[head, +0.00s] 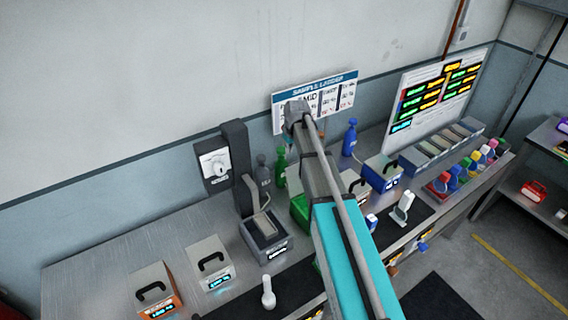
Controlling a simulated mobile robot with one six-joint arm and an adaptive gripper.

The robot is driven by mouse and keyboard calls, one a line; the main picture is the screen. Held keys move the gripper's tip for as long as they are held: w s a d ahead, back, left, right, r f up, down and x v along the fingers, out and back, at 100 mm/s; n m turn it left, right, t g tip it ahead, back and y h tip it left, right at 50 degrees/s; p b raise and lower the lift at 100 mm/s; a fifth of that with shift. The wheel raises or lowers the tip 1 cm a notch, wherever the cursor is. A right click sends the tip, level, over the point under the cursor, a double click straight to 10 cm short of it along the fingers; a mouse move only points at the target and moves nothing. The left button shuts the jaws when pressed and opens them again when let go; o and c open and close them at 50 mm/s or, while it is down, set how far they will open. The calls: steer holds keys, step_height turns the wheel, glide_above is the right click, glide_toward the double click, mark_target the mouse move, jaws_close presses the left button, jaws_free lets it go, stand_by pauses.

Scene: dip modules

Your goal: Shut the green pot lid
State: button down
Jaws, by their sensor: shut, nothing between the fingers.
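A green box-shaped pot (299,208) stands on the steel bench in the head view, just left of my arm. My arm covers most of it, so I cannot tell how its lid stands. My arm rises from the bottom right across the middle of the bench, with a bend in front of the wall chart. I cannot make out my gripper; the arm's end is hidden behind its own links.
Left of the green pot is an open grey box (264,240) with its lid raised. Lidded pots with black handles include a white-fronted one (210,262), an orange one (157,290) and a blue one (383,172). Green (280,168) and blue (349,138) bottles stand behind.

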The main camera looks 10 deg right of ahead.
mark_target(297, 175)
steer(key=shift+f, duration=0.15)
steer(key=b+x, duration=0.9)
steer(key=shift+f+b, duration=0.35)
steer(key=shift+b, duration=0.05)
stand_by(0.5)
steer(key=shift+w+a, duration=0.1)
steer(key=shift+w, duration=0.05)
